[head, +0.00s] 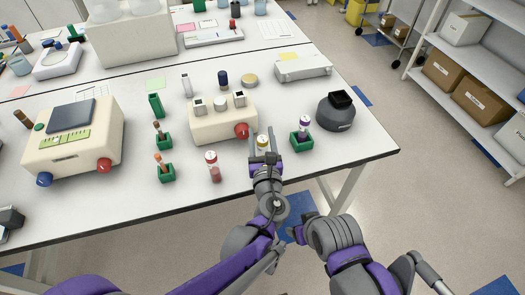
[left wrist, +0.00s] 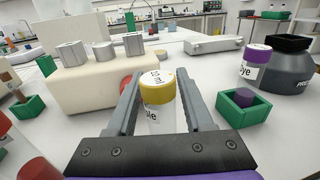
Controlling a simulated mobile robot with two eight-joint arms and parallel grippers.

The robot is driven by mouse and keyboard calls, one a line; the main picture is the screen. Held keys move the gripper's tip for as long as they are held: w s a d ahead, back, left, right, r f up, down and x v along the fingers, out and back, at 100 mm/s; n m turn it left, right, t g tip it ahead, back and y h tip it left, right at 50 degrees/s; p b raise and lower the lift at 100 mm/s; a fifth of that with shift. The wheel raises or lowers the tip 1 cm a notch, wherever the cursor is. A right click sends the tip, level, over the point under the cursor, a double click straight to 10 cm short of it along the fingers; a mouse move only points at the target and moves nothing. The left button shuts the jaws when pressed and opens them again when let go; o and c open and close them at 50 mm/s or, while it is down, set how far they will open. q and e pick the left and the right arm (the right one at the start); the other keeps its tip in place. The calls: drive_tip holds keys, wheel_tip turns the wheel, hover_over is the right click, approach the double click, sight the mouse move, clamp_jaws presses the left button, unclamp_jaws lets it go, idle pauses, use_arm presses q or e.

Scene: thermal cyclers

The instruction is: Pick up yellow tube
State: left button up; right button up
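The yellow tube (head: 262,143), a clear tube with a yellow cap and a white label, stands upright near the front of the white table. In the left wrist view the yellow tube (left wrist: 157,92) is between the two fingers of my left gripper (left wrist: 165,100). The fingers are apart, with a visible gap on the tube's right side. In the head view my left gripper (head: 266,158) covers the tube's lower part, so its base is hidden.
A purple-capped tube (head: 304,121) stands by a green holder (head: 301,140) just right of my left gripper. A dark round bottle (head: 336,113) is farther right. A cream block device (head: 222,124) is behind left.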

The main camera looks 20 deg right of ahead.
use_arm(q)
clamp_jaws()
drive_tip(key=shift+r, duration=0.1)
wheel_tip(320, 180, up, 10)
drive_tip(key=p, duration=0.1)
idle(0.5)
